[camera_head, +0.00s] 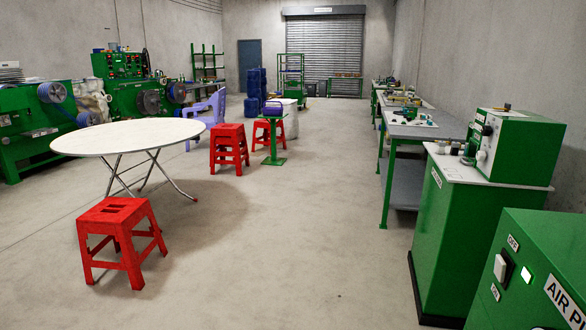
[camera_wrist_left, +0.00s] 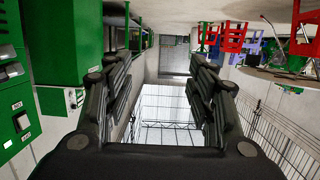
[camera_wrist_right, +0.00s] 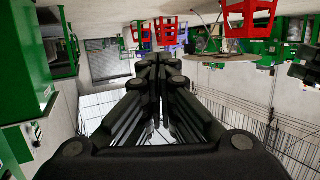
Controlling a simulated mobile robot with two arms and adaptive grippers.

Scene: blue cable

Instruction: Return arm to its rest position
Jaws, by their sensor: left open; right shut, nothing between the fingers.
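Neither arm shows in the head view. In the left wrist view my left gripper (camera_wrist_left: 160,75) is open, its two black fingers apart with nothing between them. In the right wrist view my right gripper (camera_wrist_right: 160,60) is shut, its fingertips together and holding nothing. Both wrist views show the room upside down. No blue cable can be made out in these frames.
A green cabinet with a switch (camera_head: 540,265) stands close at the lower right, beside another green cabinet (camera_head: 460,230). A round white table (camera_head: 128,137) and red stools (camera_head: 122,240) stand at the left. The middle floor (camera_head: 300,230) is clear.

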